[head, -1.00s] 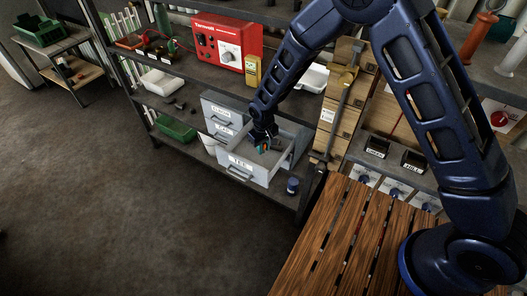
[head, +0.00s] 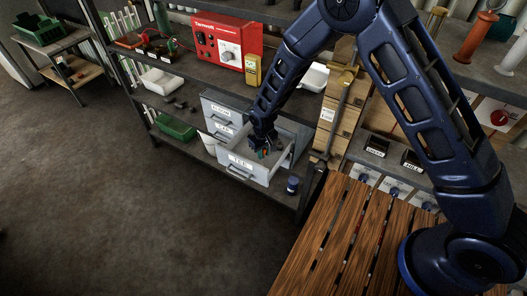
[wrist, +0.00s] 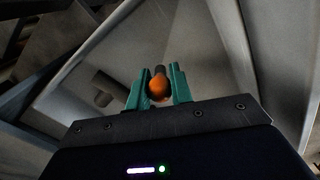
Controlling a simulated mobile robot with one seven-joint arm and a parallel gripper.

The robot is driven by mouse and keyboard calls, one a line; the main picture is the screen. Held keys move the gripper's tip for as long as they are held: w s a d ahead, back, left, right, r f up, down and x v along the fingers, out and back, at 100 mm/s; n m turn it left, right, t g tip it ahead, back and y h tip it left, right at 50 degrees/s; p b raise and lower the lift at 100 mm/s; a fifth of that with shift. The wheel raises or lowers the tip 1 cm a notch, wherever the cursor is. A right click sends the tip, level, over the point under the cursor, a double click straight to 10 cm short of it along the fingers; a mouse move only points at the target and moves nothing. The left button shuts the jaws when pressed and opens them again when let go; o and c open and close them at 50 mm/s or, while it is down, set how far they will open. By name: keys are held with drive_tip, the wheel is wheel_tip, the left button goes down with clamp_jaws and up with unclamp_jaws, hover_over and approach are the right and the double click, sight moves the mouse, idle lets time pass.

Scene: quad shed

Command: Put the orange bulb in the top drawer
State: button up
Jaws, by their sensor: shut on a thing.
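The orange bulb (wrist: 158,88) sits between the teal fingers of my gripper (wrist: 158,90) in the wrist view, its dark end pointing away. My gripper is shut on it. In the head view my gripper (head: 263,154) points down inside the pulled-out lowest drawer (head: 245,172) of a small grey cabinet (head: 213,103). The top drawer (head: 220,112) and the middle drawer (head: 224,130) above it look closed. Pale grey drawer walls surround the bulb in the wrist view. I cannot tell whether the bulb touches the drawer floor.
A blue canister (head: 292,185) stands on the shelf right of the open drawer. A green bin (head: 177,127) and a white tray (head: 162,80) lie to the left. A red box (head: 225,44) is above. A slatted wooden table (head: 340,225) fills the front right.

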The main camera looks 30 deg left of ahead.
drive_tip(key=o, duration=0.8)
drive_tip(key=shift+c, duration=0.2)
drive_tip(key=shift+r, duration=0.1)
wheel_tip(320, 180, up, 13)
idle(0.3)
